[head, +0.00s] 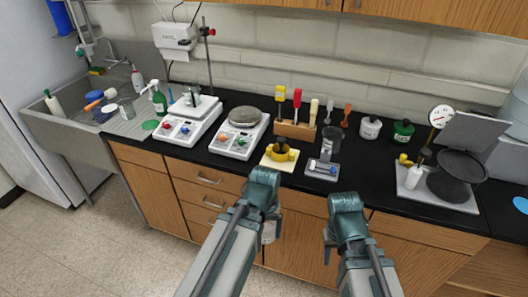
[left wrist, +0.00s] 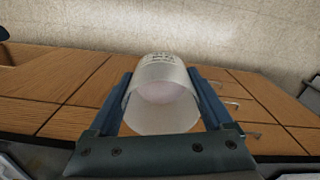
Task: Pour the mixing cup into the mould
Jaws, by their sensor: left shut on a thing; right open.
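The mixing cup, a translucent whitish cup with faint markings, is between the fingers of my left gripper in the left wrist view (left wrist: 162,100). Its mouth faces the camera and its inside looks pale pinkish. My left gripper (left wrist: 162,76) is shut on it. In the head view the cup (head: 268,233) shows partly below my left wrist, in front of the cabinets. A yellow round piece with a dark middle (head: 281,152), which may be the mould, sits on a cream board (head: 270,162) on the counter. My right gripper (head: 335,245) is open in front of the drawers, its fingers mostly hidden.
Behind the yellow piece is a wooden tool rack (head: 295,130). A small grey tray (head: 322,170) and dark cup (head: 331,138) stand to its right. Two white hotplates (head: 240,140) are left; a dark pan-like apparatus (head: 455,180) is right. The black counter edge lies beyond my grippers.

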